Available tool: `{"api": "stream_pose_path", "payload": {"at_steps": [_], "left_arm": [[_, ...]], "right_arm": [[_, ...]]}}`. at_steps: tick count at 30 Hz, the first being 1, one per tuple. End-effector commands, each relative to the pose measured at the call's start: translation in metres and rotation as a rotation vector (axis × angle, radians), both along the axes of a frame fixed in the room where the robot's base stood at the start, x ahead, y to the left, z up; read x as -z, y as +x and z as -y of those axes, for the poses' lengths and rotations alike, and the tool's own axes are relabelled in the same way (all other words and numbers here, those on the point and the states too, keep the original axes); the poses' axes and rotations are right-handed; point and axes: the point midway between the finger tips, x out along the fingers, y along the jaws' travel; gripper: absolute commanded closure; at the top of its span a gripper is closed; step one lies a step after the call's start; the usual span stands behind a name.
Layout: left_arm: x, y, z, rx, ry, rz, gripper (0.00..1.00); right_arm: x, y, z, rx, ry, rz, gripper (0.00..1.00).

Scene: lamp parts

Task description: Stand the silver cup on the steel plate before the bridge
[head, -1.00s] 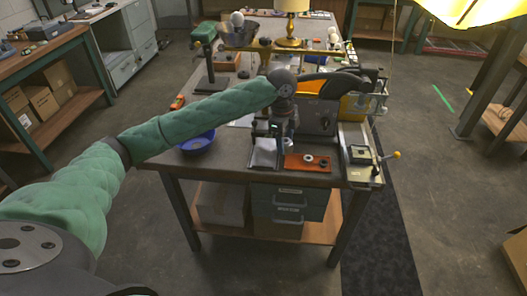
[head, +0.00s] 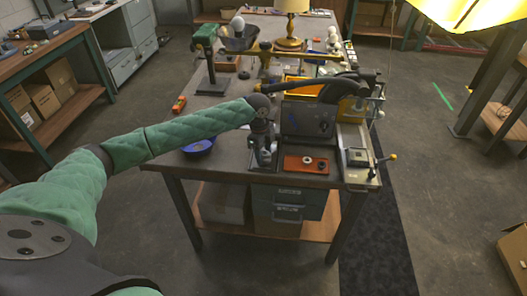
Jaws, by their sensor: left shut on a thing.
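My left gripper (head: 264,150) points down at the front of the near workbench, left of the orange tray. It is shut on a small greyish thing, which looks like the silver cup (head: 267,158), mostly hidden by the fingers. A flat plate (head: 257,167) lies right under it, largely covered and in shadow. I cannot tell whether the cup touches the plate. A brass bar on posts, which may be the bridge (head: 290,53), spans the bench farther back. My right gripper is not in view.
An orange tray (head: 318,169) with small rings lies just right of the gripper. A grey upright panel (head: 307,120) stands behind it. A blue bowl (head: 199,146) is to the left. A steel-based machine (head: 358,175) stands at the right edge.

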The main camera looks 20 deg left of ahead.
Motion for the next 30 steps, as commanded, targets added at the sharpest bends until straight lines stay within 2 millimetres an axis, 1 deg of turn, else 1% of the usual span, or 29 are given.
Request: {"api": "stream_pose_path", "payload": {"at_steps": [3, 13, 14, 15, 17, 26, 30], "left_arm": [[0.0038, 0.0001, 0.0, 0.0, 0.0, 0.001, 0.75], [0.0064, -0.0001, 0.0, 0.0, 0.0, 0.0, 0.75], [0.0068, -0.0001, -0.0001, 0.0, 0.0, 0.001, 0.48], [0.0066, -0.0001, 0.0, 0.0, 0.0, 0.001, 0.4], [0.0065, 0.0, 0.0, 0.0, 0.0, 0.001, 0.3], [0.0056, 0.0, 0.0, 0.0, 0.0, 0.001, 0.3], [-0.0027, 0.0006, -0.0011, 0.0, 0.001, 0.002, 0.3]], "right_arm": [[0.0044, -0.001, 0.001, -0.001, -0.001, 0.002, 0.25], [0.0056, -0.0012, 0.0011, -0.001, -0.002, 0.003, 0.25], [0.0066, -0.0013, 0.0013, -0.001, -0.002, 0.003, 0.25], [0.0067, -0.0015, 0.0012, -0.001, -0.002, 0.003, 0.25], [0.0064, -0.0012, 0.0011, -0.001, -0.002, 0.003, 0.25], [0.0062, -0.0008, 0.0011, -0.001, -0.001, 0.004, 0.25], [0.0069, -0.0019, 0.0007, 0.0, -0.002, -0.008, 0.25]]}}
